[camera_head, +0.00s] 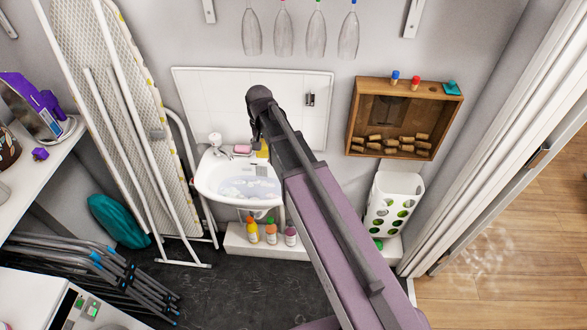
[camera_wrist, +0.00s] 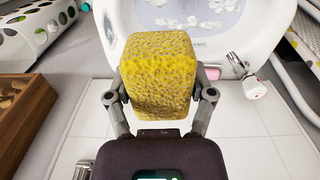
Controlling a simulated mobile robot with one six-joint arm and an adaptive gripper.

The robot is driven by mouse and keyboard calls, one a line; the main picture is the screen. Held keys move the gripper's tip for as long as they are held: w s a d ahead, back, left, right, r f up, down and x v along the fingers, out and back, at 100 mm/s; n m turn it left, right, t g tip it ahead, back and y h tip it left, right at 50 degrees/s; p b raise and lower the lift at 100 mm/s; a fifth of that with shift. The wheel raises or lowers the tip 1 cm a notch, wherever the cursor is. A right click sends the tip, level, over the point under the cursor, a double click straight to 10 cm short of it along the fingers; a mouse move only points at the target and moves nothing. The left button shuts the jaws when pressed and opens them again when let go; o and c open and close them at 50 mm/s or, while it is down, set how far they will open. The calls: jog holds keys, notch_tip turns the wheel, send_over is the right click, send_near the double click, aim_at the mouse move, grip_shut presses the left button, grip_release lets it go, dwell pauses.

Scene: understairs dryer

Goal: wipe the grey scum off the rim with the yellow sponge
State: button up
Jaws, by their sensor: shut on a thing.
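The yellow sponge (camera_wrist: 158,72) is held between the two fingers of my gripper (camera_wrist: 160,95) in the wrist view. A bit of the sponge (camera_head: 262,151) shows beside my arm in the head view. The white basin (camera_head: 207,180) is on the back wall, with foamy water in it. In the wrist view the sponge covers part of the near rim (camera_wrist: 228,48). I cannot tell whether the sponge touches the rim. I cannot make out the grey scum on the visible rim; my arm hides the basin's right side in the head view.
A tap (camera_wrist: 255,88) and a pink soap (camera_head: 242,149) are at the basin's back edge. Several bottles (camera_head: 270,232) stand below. A wooden box with corks (camera_head: 356,110) hangs at right. An ironing board (camera_head: 125,110) leans at left.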

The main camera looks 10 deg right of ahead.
jog(key=d+f+m+b, duration=0.2)
jog(key=d+f+b, duration=0.7)
jog(key=d+f, duration=0.1)
jog(key=shift+w+f, duration=0.35)
jog(key=shift+w, duration=0.1)
jog(key=shift+b, duration=0.3)
jog(key=shift+f+b, duration=2.9)
jog(key=shift+f, duration=0.1)
jog(key=shift+f+b, duration=1)
jog(key=shift+d, duration=0.15)
jog(key=shift+s+d+r, duration=0.1)
jog(key=shift+s+d, duration=0.2)
jog(key=shift+d, duration=0.6)
jog(key=shift+s+d+r, duration=0.1)
jog(key=shift+s+d, duration=0.2)
jog(key=shift+d, duration=0.55)
